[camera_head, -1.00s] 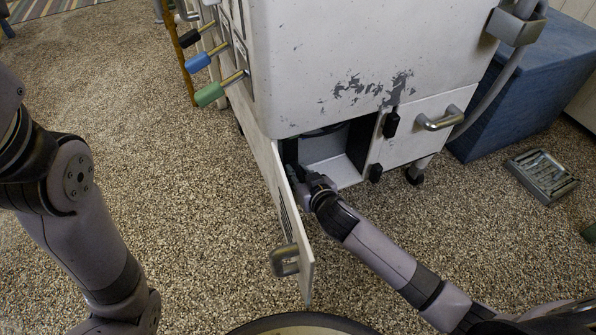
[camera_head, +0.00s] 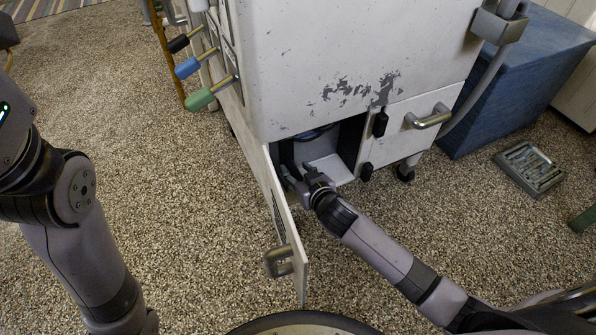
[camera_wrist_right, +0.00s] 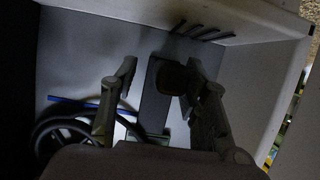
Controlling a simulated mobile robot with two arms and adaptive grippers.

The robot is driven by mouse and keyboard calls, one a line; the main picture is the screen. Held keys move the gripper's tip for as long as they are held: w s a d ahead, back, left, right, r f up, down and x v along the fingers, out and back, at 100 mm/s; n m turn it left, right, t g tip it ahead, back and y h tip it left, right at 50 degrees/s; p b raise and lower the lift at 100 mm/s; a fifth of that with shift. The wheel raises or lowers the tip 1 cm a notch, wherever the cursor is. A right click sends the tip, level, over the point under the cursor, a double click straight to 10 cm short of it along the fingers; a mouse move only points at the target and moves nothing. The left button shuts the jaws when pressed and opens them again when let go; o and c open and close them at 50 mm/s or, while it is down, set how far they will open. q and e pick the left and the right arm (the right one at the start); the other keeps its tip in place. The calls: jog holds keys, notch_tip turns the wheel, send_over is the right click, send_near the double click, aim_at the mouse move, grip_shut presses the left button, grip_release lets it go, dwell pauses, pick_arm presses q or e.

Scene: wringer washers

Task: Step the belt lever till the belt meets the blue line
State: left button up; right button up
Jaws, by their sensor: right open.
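The washer's white cabinet (camera_head: 360,60) stands with its low compartment open. My right gripper (camera_head: 298,172) is at the compartment mouth. In the right wrist view its two fingers (camera_wrist_right: 156,88) are spread. A dark upright piece with a rounded knob (camera_wrist_right: 171,76), which looks like the belt lever, shows between and beyond the fingers; I cannot tell whether they touch it. A blue line (camera_wrist_right: 75,103) crosses the back wall at left. A black belt or wheel rim (camera_wrist_right: 62,127) curves just below it; the exact gap is unclear. My left gripper is out of view; only its arm shows.
The open white door (camera_head: 284,228) with a metal handle stands close left of my right gripper. A closed panel with a handle (camera_head: 428,117) is at right. Black, blue and green levers (camera_head: 199,98) stick out at left. A metal tray (camera_head: 530,167) lies on the floor.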

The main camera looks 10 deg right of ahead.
jog(key=v, duration=1.2)
dwell(0.3)
